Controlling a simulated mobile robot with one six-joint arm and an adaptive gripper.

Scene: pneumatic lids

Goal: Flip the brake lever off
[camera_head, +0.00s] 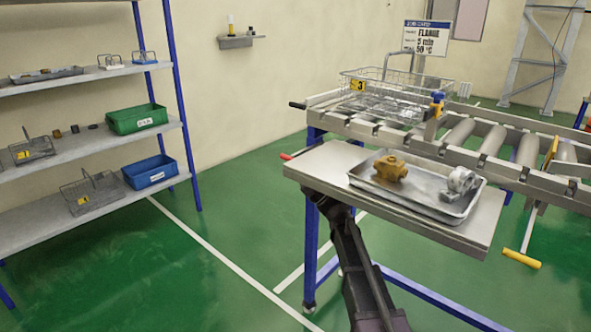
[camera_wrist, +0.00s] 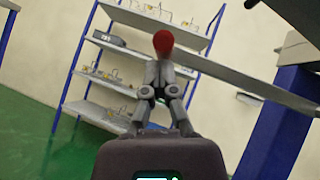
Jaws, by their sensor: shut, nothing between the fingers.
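A lever with a red knob juts out from the left edge of the steel table; its red tip (camera_head: 286,156) shows in the camera_head view. The red knob (camera_wrist: 163,42) also shows in the wrist view, straight ahead of my fingertips. I take it to be the brake lever, though no label marks it. My gripper (camera_wrist: 158,74) is shut and empty, its fingertips close to the knob. I cannot tell whether they touch it. In the camera_head view my dark arm reaches up under the table's left corner, and the fingertips are not clear there.
The steel table (camera_head: 318,170) holds a tray (camera_head: 420,205) with a brass-coloured part (camera_head: 390,168) and a grey part (camera_head: 462,182). Behind it runs a roller conveyor (camera_head: 490,138) with a wire basket (camera_head: 405,82). A blue table leg (camera_wrist: 282,125) is close on the right. Shelves (camera_head: 90,145) stand left; floor between is clear.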

